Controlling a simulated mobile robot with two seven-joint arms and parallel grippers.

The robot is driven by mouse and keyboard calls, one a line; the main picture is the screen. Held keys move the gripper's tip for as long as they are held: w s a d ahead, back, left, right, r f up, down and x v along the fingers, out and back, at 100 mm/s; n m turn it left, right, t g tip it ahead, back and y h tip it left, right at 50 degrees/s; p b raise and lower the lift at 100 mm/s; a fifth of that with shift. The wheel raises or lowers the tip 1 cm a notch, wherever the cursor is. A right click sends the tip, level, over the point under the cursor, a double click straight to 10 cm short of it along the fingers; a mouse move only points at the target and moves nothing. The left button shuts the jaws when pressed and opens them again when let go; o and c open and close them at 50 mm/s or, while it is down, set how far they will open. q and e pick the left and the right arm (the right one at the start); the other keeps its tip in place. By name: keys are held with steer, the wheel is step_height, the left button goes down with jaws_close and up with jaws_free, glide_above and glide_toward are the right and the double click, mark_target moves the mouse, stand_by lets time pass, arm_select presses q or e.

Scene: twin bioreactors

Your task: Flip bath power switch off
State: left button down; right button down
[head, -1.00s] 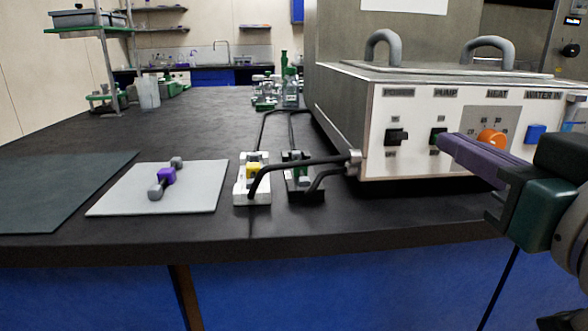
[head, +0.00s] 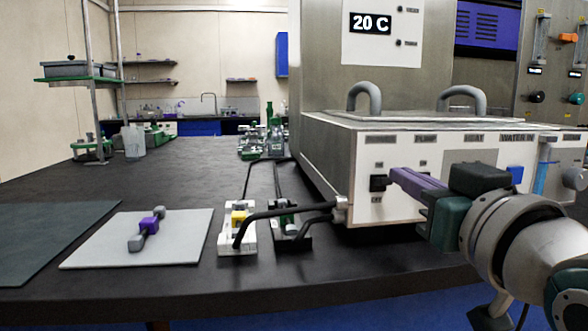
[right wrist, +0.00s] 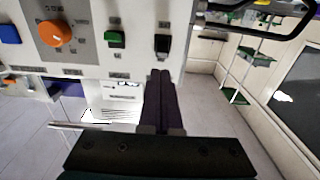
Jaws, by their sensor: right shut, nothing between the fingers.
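The water bath (head: 330,150) is a pale box with a labelled front panel at the right of the head view. Its black power switch (head: 378,183) is at the panel's left end; it also shows in the right wrist view (right wrist: 162,44). My right gripper (head: 395,177) is shut and empty, its purple fingers pointing at the power switch. The fingertips are very close to the switch; I cannot tell whether they touch. In the right wrist view, the shut fingertips (right wrist: 160,76) sit just below the switch. The fingers hide the pump switch in the head view. My left gripper is out of view.
In the right wrist view, a green pump switch (right wrist: 115,40) and orange heat knob (right wrist: 54,33) sit beside the power switch. Black hoses (head: 285,208) leave the bath's left side towards two clamps (head: 238,238). A display (head: 370,23) reads 20 C.

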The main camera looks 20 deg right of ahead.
mark_target(383, 181)
steer(key=shift+x, duration=1.95)
steer(key=shift+f+b, duration=0.25)
steer(key=shift+b, duration=0.5)
steer(key=shift+s+f+t+b, duration=0.25)
steer(key=shift+t+b, duration=0.65)
steer(key=shift+b, duration=0.45)
steer(key=t+b, duration=0.2)
steer(key=b, duration=0.3)
steer(key=f+t+h+b, duration=0.1)
steer(key=t+b, duration=0.1)
steer(key=b, duration=0.2)
steer(key=shift+s+f+b, duration=0.15)
steer(key=shift+f+b, duration=0.15)
steer(key=shift+b, duration=0.1)
steer(key=shift+a, duration=0.1)
